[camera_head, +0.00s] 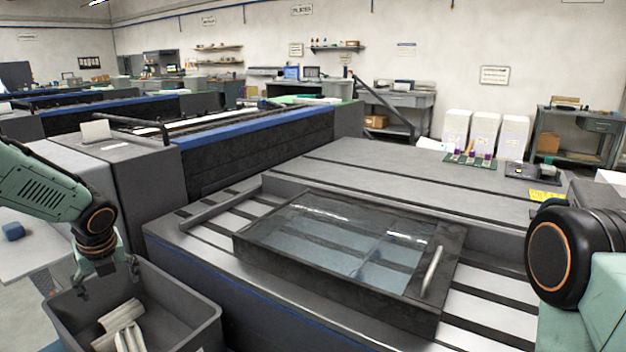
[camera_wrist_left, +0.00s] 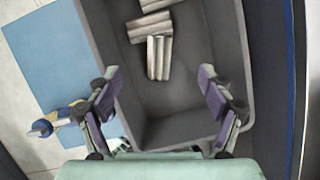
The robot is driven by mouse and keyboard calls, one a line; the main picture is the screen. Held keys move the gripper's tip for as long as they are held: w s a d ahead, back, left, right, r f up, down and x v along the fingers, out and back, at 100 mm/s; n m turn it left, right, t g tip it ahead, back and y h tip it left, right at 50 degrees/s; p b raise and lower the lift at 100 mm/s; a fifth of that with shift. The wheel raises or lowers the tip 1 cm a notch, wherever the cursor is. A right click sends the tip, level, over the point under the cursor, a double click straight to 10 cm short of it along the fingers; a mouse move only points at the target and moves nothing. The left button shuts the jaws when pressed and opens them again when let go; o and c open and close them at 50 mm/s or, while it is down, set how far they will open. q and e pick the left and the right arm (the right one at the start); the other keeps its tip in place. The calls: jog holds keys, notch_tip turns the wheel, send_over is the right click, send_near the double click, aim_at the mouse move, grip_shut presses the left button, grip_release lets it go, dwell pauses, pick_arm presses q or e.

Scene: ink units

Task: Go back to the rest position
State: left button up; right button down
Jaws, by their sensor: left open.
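A long dark machine with a glass-lidded frame (camera_head: 345,242) and metal handle stands right of the bin. White containers (camera_head: 485,134) and a green board (camera_head: 468,160) stand farther back. A blue block (camera_head: 13,231) sits on a light surface at the left.

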pick_arm(q)
jog(key=p+x, duration=0.2)
jog(key=x, duration=0.4)
jog(key=shift+w+a, duration=0.25)
jog(key=shift+a, duration=0.05)
jog(key=shift+w, duration=0.15)
